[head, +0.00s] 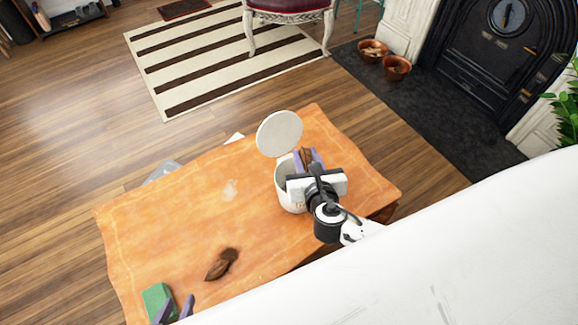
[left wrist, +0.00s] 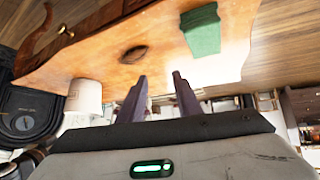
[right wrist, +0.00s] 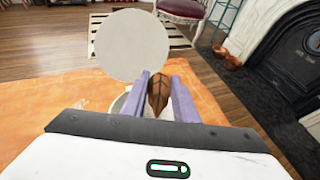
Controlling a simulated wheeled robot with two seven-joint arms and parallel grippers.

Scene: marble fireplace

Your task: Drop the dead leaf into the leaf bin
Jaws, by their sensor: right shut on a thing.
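The dead leaf (head: 306,155) is brown and held upright between the purple fingers of my right gripper (head: 309,160). In the right wrist view the leaf (right wrist: 158,92) sits between both fingers (right wrist: 160,95). The leaf bin (head: 289,196) is a white pot with its round lid (head: 279,133) standing open. My right gripper is over the bin's right side; the bin's mouth is partly hidden by it. My left gripper (head: 174,308) is at the table's lower left near the green block. In the left wrist view its fingers (left wrist: 160,98) are apart and empty.
The table's middle left is mostly clear. A fireplace (head: 495,55) and copper pots (head: 397,67) stand beyond the table.

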